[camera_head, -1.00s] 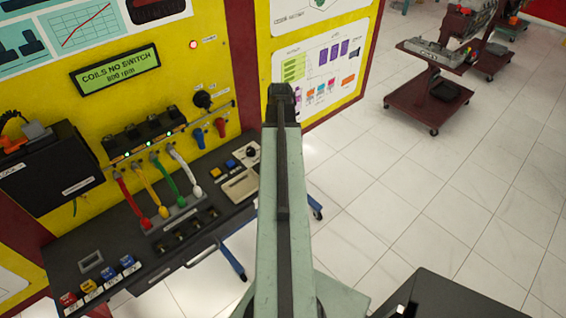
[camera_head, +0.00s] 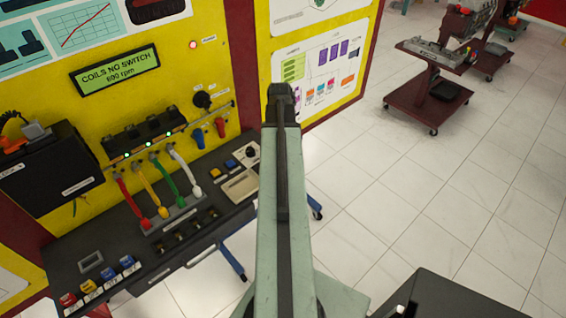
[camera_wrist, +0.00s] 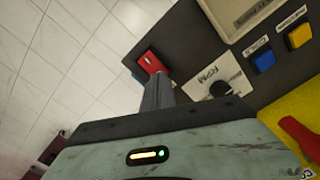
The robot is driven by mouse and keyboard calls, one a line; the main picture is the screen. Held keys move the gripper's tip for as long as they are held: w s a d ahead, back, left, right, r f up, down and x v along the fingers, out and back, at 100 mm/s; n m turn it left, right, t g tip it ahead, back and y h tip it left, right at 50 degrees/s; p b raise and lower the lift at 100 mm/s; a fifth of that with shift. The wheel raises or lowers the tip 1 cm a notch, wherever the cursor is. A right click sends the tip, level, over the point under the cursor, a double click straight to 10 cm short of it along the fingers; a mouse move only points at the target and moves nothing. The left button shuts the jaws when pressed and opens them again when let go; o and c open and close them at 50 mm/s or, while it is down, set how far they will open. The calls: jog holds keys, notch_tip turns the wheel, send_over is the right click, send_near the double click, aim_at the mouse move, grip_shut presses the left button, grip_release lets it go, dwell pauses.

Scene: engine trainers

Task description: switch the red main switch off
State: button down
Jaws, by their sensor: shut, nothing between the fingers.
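The red main switch (camera_wrist: 151,62) shows in the wrist view as a red block in a dark mount at the edge of the dark console (camera_wrist: 190,45). My gripper (camera_wrist: 154,82) is shut and empty. Its fingertips are right beside the red switch and overlap its lower edge in the picture. I cannot tell whether they touch it or which position the switch is in. In the head view my arm hides both the switch and the gripper.
A black RPM knob (camera_wrist: 220,89) is right of the fingers, with blue (camera_wrist: 264,61) and yellow (camera_wrist: 299,36) buttons beyond. Coloured cables (camera_head: 160,190) stand on the console's left part. A red lamp (camera_head: 194,44) is on the yellow panel. Open tiled floor lies right.

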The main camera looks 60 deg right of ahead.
jog(key=shift+f+b, duration=0.95)
dwell(0.6)
notch_tip(320, 180, up, 7)
jog(key=p, duration=0.7)
jog(key=shift+r, duration=0.15)
